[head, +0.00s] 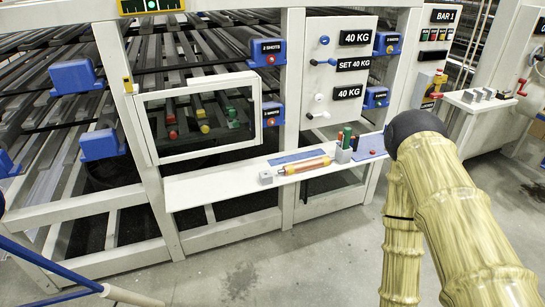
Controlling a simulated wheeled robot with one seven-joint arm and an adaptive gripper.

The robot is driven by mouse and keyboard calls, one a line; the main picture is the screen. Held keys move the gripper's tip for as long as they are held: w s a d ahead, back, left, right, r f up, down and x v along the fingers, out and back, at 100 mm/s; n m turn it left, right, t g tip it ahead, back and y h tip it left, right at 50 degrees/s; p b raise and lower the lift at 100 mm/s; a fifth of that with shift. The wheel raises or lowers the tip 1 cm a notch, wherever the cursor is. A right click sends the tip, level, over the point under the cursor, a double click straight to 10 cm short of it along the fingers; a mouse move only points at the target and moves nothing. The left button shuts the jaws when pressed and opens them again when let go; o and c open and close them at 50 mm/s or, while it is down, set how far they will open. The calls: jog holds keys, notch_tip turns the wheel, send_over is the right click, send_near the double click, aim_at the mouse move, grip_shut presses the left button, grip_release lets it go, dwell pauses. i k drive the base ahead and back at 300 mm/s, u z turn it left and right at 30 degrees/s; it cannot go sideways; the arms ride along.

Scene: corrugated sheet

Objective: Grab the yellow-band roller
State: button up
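Inside a white-framed opening (140,128) at the centre left, several dark rollers lie in a row. One has yellow at its near end (204,129). To its left is one with a red end (172,134), and to its right one with a green end (232,112). Separately, an orange-yellow roller (306,165) lies on the white shelf (215,187) below the opening. I cannot tell for sure which one is called the yellow-band roller. My arm crosses the right side of the view, apart from all the rollers; my gripper is not in view.
On the shelf are a grey block (266,177), a blue mat (297,157), a holder (343,154) with green and red items, and another blue mat (370,147). Blue bars (50,265) cross the lower left. The floor (270,270) in front is clear.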

aim_at(292, 169)
jog(key=u, duration=0.2)
jog(key=i, duration=0.95)
